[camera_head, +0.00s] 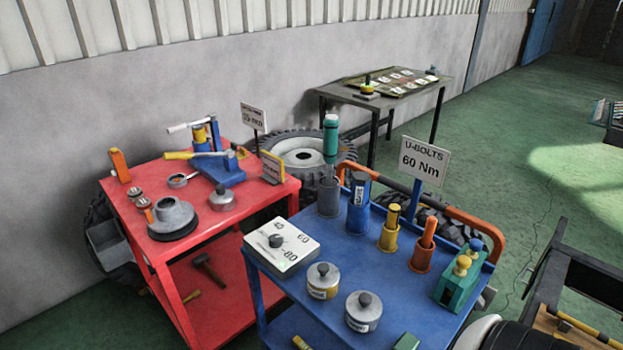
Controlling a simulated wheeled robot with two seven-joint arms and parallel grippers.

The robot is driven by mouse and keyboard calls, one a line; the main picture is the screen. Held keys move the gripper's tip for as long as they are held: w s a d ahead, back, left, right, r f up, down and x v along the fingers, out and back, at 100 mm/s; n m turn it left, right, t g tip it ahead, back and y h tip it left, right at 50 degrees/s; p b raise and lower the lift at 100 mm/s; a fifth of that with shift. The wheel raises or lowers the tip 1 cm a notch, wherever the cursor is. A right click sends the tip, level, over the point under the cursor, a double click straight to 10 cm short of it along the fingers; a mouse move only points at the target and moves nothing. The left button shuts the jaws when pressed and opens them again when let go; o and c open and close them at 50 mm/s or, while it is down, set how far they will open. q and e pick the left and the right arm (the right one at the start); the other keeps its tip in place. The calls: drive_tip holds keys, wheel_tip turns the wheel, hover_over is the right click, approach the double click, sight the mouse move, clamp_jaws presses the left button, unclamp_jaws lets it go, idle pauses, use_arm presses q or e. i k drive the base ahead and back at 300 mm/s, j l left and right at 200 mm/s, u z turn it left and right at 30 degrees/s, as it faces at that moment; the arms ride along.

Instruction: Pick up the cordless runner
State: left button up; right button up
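No thing here carries a readable "cordless runner" label. A teal-handled tool (330,137) stands upright in a grey cup (328,198) on the blue cart (315,311), and may be the runner. A blue tool (359,190) with a small label stands in a blue holder beside it. A yellow-topped tool (393,215) and an orange-handled tool (428,233) stand in yellow and orange cups to the right. Neither of my grippers is in view.
A red cart (235,210) stands left. A table (345,95) and tire (305,153) are behind.

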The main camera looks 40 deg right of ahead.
sight(331, 126)
drive_tip(key=k+z, duration=0.1)
drive_tip(key=z, duration=0.15)
drive_tip(key=i+z, duration=0.1)
drive_tip(key=z, duration=0.35)
drive_tip(key=i+z, duration=0.15)
drive_tip(key=z, duration=0.25)
drive_tip(key=i+z, duration=0.1)
drive_tip(key=z, duration=0.35)
